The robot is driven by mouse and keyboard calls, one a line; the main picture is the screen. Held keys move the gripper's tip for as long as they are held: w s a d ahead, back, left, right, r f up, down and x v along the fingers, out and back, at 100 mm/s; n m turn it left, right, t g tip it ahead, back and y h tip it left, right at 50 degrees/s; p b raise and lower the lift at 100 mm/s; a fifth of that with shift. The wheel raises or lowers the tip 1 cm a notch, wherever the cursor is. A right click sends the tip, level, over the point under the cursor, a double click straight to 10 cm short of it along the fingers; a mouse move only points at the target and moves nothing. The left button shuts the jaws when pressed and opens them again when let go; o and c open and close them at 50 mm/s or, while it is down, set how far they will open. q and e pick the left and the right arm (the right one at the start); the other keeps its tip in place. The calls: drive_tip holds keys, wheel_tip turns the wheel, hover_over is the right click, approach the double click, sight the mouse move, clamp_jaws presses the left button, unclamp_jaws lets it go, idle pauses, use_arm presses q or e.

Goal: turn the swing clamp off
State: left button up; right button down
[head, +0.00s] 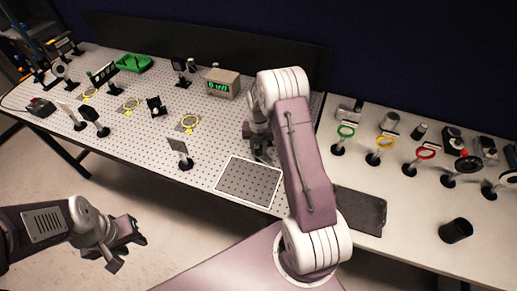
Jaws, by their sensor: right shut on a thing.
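My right gripper (258,146) is low over the right part of the perforated breadboard (222,128). It is shut on a dark part there that looks to be the swing clamp; the gripper and arm hide most of it, so its arm's angle cannot be told. My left gripper (128,246) is open and empty, in front of the table and above the floor.
A white-framed perforated plate (250,181) lies just in front of my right gripper. A dark tray (360,211), black cup (455,231) and coloured ring mounts stand right.

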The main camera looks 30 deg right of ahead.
sight(259, 150)
drive_tip(key=shift+w+d+r+n, duration=0.1)
drive_tip(key=shift+w+r+n, duration=0.15)
drive_tip(key=shift+n, duration=0.35)
drive_tip(key=c, duration=1.1)
unclamp_jaws()
drive_tip(key=shift+s+f, duration=0.1)
drive_tip(key=shift+s, duration=0.05)
wheel_tip(259, 150, up, 9)
drive_tip(key=b, duration=0.2)
